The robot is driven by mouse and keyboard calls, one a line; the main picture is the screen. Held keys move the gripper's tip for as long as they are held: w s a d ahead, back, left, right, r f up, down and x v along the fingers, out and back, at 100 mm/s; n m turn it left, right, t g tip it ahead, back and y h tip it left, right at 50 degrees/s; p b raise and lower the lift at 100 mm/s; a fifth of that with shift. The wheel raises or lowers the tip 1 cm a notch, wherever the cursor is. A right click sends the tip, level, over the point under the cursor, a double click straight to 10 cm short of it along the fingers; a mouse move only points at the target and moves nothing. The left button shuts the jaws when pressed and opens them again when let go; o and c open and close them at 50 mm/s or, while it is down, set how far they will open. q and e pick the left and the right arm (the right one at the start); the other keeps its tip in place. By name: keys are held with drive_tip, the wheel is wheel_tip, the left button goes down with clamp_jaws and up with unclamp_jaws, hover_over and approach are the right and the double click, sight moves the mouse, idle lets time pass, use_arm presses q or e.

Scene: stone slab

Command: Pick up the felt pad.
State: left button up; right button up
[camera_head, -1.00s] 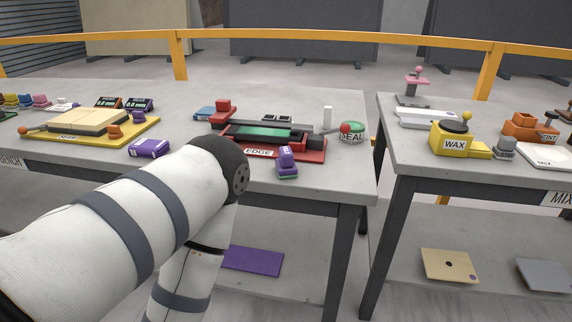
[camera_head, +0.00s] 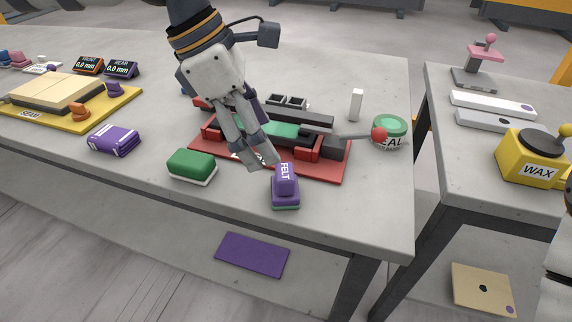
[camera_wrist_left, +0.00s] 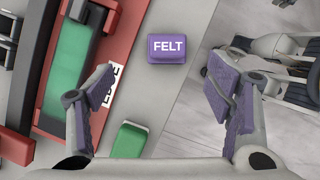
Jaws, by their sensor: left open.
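The felt pad (camera_head: 285,188) is a small purple block with a raised handle labelled FELT and a green lower layer. It stands near the front edge of the table, just in front of the red EDGE fixture. My left gripper (camera_head: 260,160) is above the table beside the pad, to its upper left in the head view. In the left wrist view the gripper (camera_wrist_left: 158,88) is open and empty, and the felt pad (camera_wrist_left: 167,48) lies ahead of the gap between the fingers, untouched.
The red EDGE fixture (camera_head: 335,172) with a red-knobbed lever is behind the pad. A green-and-white block (camera_head: 192,167) is to its left, a purple box (camera_head: 114,139) farther left. A green SEAL tin (camera_head: 391,130) is to the right. Bare table lies right of the pad.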

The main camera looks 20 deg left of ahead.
sight(278, 171)
use_arm(q)
drive_tip(key=f, duration=0.1)
drive_tip(key=d+f, duration=0.1)
drive_tip(key=shift+s+f, duration=0.3)
drive_tip(key=shift+s, duration=0.1)
drive_tip(key=x, duration=0.7)
drive_tip(key=shift+s+b, duration=0.15)
drive_tip(key=shift+b, duration=0.2)
drive_tip(key=shift+w+d+f, duration=0.2)
drive_tip(key=shift+w+f, duration=0.05)
drive_tip(key=shift+f, duration=0.15)
drive_tip(key=c, duration=1.4)
use_arm(e)
drive_tip(key=shift+s+f, duration=0.3)
drive_tip(key=shift+s, duration=0.2)
drive_tip(key=shift+s+f, duration=0.3)
drive_tip(key=shift+s, duration=0.2)
use_arm(q)
drive_tip(key=shift+r, duration=0.15)
